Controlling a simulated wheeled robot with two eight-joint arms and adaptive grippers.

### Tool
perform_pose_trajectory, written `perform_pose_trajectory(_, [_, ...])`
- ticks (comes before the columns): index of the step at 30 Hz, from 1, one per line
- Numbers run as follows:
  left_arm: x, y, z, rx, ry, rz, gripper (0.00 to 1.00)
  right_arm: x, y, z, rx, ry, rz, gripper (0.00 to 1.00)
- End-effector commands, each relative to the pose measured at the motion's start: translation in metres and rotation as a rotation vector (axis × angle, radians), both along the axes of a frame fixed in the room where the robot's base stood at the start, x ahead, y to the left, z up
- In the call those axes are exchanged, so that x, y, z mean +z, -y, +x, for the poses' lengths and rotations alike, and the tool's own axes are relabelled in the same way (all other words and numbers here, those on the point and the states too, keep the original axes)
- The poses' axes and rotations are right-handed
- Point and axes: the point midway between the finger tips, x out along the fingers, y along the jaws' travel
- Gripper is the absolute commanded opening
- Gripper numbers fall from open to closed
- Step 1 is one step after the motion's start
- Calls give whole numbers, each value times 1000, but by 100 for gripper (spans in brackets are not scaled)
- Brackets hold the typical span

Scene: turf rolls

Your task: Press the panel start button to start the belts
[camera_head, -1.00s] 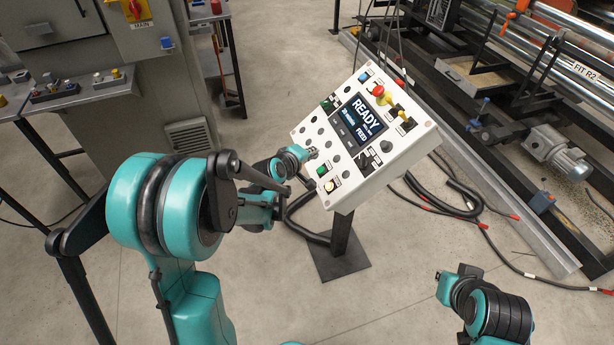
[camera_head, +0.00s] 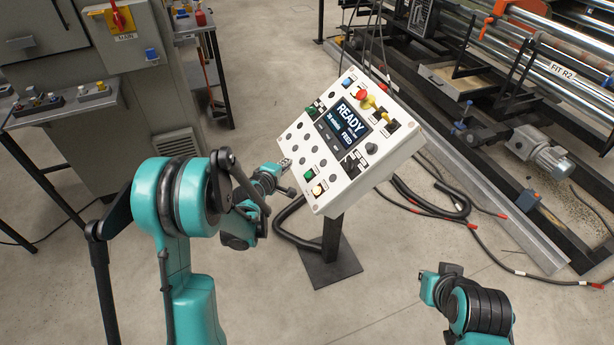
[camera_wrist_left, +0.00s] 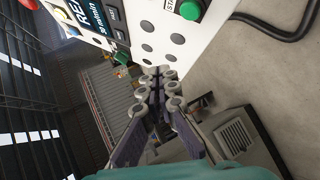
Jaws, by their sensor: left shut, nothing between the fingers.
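The white control panel (camera_head: 292,181) stands tilted on a dark post, its screen (camera_head: 350,120) reading READY. A green button (camera_head: 307,175) sits near its lower left edge. The left wrist view shows it as a green button (camera_wrist_left: 191,11) with a partly cut-off label beginning "STA". My left gripper (camera_head: 285,163) is shut and empty at the panel's left edge, a short way from that button. Its fingertips (camera_wrist_left: 157,78) also show in the left wrist view, apart from the button. My right gripper (camera_head: 450,269) is low at the right, away from the panel; its fingers are too unclear to judge.
Beside the green button is a pale lit button (camera_head: 318,189). A red button (camera_head: 361,96) and yellow parts sit higher on the panel. A grey cabinet (camera_head: 125,95) stands at left, roller machinery (camera_head: 480,110) at right. Black hoses (camera_head: 430,205) lie on the floor.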

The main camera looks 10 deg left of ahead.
Motion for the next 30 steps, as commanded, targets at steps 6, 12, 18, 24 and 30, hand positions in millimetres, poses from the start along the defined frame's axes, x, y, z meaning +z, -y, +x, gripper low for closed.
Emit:
perform_pose_trajectory(6, [-28, 18, 11, -4, 0, 1, 0, -19, 0, 0, 0, 0, 0, 0])
perform_pose_trajectory(12, [-47, 31, 21, -2, 1, 0, 0, -33, 0, 0, 0, 0, 0, 0])
perform_pose_trajectory(18, [-56, 38, 25, -1, 1, -1, 0, -40, 0, 0, 0, 0, 0, 0])
perform_pose_trajectory(24, [-56, 40, 26, 0, 1, 0, 0, -41, 0, 0, 0, 0, 0, 0])
perform_pose_trajectory(30, [-56, 39, 26, 0, 1, 0, 0, -41, 0, 0, 0, 0, 0, 0])
